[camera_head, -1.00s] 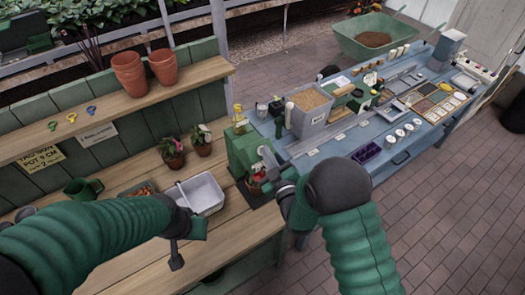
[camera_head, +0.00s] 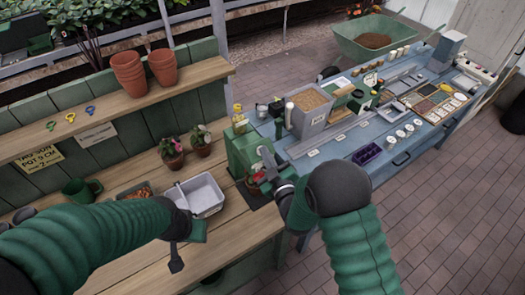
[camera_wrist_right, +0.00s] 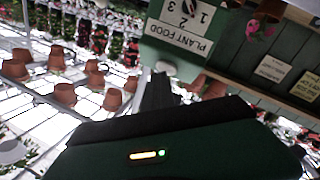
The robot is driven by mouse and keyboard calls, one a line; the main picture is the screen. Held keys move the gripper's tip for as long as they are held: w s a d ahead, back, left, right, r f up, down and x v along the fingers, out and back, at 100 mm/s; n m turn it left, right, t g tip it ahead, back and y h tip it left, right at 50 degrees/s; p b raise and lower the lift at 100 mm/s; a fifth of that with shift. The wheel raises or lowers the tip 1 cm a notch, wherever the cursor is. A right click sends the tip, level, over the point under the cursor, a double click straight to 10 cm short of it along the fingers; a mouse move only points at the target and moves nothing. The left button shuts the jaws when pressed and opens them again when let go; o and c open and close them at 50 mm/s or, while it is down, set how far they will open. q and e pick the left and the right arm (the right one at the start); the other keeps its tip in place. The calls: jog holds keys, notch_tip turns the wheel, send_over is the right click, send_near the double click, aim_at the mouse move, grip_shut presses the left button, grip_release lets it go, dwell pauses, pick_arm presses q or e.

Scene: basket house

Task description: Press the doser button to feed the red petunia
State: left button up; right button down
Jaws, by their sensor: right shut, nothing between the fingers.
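The green doser (camera_head: 242,150) stands at the right end of the wooden bench. In the right wrist view its front (camera_wrist_right: 180,35) reads "PLANT FOOD" with numbers 1, 2 and 3; a small pale round part, apparently the button (camera_wrist_right: 164,67), shows just past my fingertips. A potted plant with red petals, the red petunia (camera_head: 258,178), sits under the doser, partly hidden by my right gripper (camera_head: 267,160). That gripper is shut and empty at the doser's front; contact with the button cannot be told. My left gripper (camera_head: 183,245) hangs over the bench front, its jaw opening unclear.
A white tray (camera_head: 205,194) and two flowering pots (camera_head: 172,154) stand left of the doser. Terracotta pots (camera_head: 129,72) sit on the shelf above. A blue workbench (camera_head: 385,165) crowded with tools and containers is at the right.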

pick_arm(q)
jog(key=shift+r, duration=0.1)
jog(key=shift+r+p, duration=0.35)
jog(key=shift+p, duration=0.05)
pick_arm(e)
jog(key=shift+s+d+r, duration=0.4)
jog(key=shift+s+r, duration=0.15)
jog(key=shift+r, duration=0.15)
